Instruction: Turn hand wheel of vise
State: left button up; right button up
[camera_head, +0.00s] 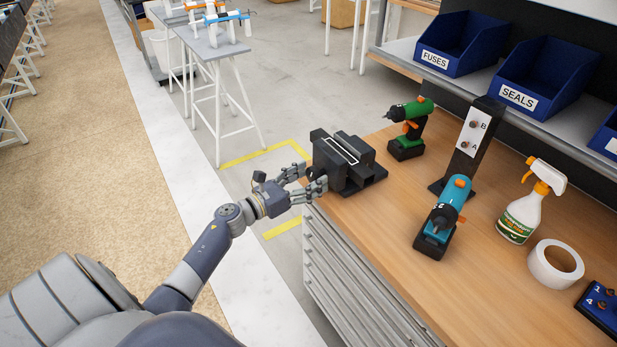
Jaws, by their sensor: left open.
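The black vise (346,165) stands at the left edge of the wooden workbench. Its hand wheel side faces my left arm, and the wheel is mostly hidden behind the fingers. My left gripper (312,180) is open, with its fingertips right at the vise's near-left side. I cannot tell whether the fingers touch the wheel. My right gripper is not in view.
On the workbench (385,262) stand a green drill (408,128), a teal drill (442,218), a black A/B post (470,148), a spray bottle (524,210) and a white tape roll (556,264). Blue bins (458,42) sit on the shelf. Floor left of the bench is open.

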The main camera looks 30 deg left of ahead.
pick_arm(q)
jog(key=c, duration=1.1)
jog(key=shift+o, duration=0.2)
jog(key=shift+n, duration=0.3)
